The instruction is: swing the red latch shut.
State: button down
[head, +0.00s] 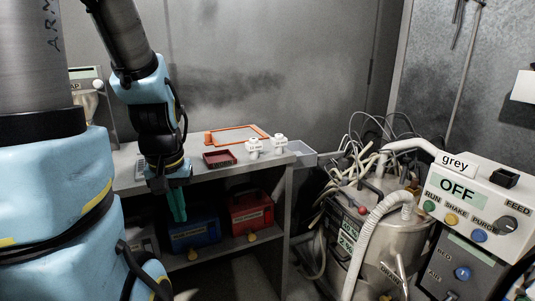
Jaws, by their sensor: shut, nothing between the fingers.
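My gripper (177,205) points down at the front of the bench, its teal fingers together and empty. It overlaps the view of a blue box (195,231) on the lower shelf; how far apart they are in depth I cannot tell. A red box (250,212) stands to the right of the blue one, apart from my gripper in the picture. A small yellow piece (251,237) shows below the red box's front, and a similar one (192,254) below the blue box. I cannot make out a red latch for certain.
The bench top (222,172) holds a dark red tray (219,158), an orange-framed panel (212,139) and two white fittings (279,142). A steel vessel (352,262) with hoses and a control box (475,190) reading OFF crowd the right. Floor before the shelf looks clear.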

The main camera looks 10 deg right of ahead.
aim_at(362, 210)
jog(key=z, duration=1.2)
jog(key=i+l+u, duration=0.15)
jog(key=l+u, duration=0.25)
jog(key=i+l+u, duration=0.1)
jog(key=u, duration=0.3)
jog(key=l+u, duration=0.45)
